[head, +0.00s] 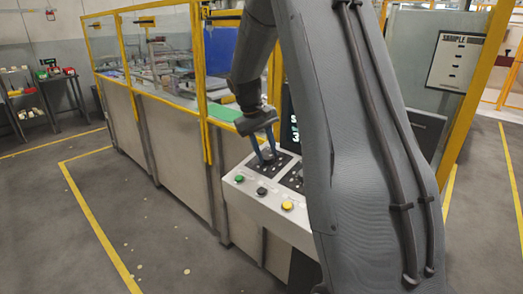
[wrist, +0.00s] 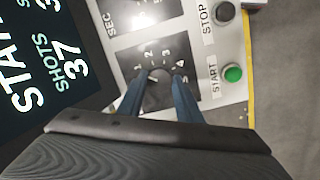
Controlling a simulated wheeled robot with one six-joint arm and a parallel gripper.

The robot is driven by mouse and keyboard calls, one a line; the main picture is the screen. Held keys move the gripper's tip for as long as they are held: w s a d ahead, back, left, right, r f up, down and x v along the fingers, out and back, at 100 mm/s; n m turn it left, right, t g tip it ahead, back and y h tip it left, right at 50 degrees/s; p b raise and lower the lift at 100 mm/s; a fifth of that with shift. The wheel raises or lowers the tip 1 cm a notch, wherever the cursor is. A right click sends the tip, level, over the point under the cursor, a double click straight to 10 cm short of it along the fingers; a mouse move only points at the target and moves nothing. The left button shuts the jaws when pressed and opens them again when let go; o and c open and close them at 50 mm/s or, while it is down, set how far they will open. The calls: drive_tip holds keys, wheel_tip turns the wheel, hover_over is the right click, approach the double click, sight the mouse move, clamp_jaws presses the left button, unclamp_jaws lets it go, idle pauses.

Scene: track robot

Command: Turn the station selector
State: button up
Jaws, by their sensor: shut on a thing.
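The station selector (wrist: 159,74) is a dark knob on a black plate marked 1, 2, 3 and 4 in the wrist view. My gripper (wrist: 160,84) has its two blue fingers closed around it, one on each side. The knob's pointer is mostly hidden, so I cannot tell which number it faces. In the head view my gripper (head: 267,156) reaches down onto a black plate on the light control panel (head: 262,209); the knob is hidden there by the fingers.
A green START button (wrist: 232,74) and a dark STOP button (wrist: 225,12) sit beside the selector plate. A yellow button (head: 287,206) is at the panel's front. A display (wrist: 45,60) reads SHOTS 37. A yellow-framed guarded line (head: 165,125) stands left; the floor before it is clear.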

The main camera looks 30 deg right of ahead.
drive_tip(key=n+p, duration=0.1)
drive_tip(key=n, duration=0.3)
drive_tip(key=shift+a+r+h, duration=0.1)
drive_tip(key=shift+h, duration=0.2)
drive_tip(key=shift+n+t+p, duration=0.3)
drive_tip(key=shift+n+p, duration=0.25)
drive_tip(key=shift+n, duration=0.95)
drive_tip(key=o, duration=0.9)
drive_tip(key=shift+c, duration=0.2)
drive_tip(key=shift+o, duration=0.9)
drive_tip(key=shift+a, duration=0.2)
drive_tip(key=b+v, duration=0.2)
drive_tip(key=v, duration=0.5)
drive_tip(key=shift+a+r, duration=0.25)
drive_tip(key=shift+a, duration=0.05)
